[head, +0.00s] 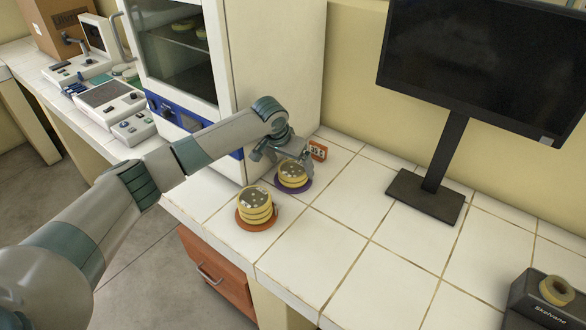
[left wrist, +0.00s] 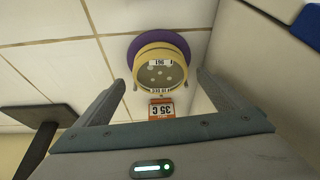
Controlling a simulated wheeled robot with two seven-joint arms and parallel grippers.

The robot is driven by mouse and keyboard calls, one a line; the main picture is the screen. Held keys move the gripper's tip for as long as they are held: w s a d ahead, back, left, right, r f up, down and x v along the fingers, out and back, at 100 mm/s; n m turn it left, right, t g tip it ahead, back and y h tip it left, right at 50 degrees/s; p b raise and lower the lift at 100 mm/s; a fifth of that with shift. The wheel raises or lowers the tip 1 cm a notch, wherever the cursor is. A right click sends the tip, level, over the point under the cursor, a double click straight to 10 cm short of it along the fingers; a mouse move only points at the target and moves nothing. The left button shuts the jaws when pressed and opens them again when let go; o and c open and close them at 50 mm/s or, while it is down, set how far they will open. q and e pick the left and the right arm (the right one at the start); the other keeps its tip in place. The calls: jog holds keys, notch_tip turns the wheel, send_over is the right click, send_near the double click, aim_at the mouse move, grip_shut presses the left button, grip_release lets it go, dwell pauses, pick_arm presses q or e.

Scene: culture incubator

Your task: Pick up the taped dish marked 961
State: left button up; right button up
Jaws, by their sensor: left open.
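The taped dish marked 961 (left wrist: 161,76) has yellow tape around its side and sits on a round purple mat (left wrist: 178,39). In the head view the yellow-taped stack (head: 292,178) on the purple mat (head: 305,186) stands beside the incubator. My left gripper (head: 284,158) is just above this stack. In the left wrist view my left gripper (left wrist: 161,83) is open, with a finger on each side of the dish and nothing held. My right gripper is out of view.
Another stack of yellow-taped dishes (head: 256,205) stands on an orange mat (head: 243,224), nearer the front edge. A "35 C" card (head: 317,150) stands behind the purple mat. The incubator (head: 230,70) is close behind my left arm. A monitor (head: 425,195) stands right; tiles between are clear.

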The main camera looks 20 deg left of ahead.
pick_arm(q)
jog(key=shift+x, duration=1.05)
jog(key=shift+r, duration=0.1)
jog(key=c, duration=1.2)
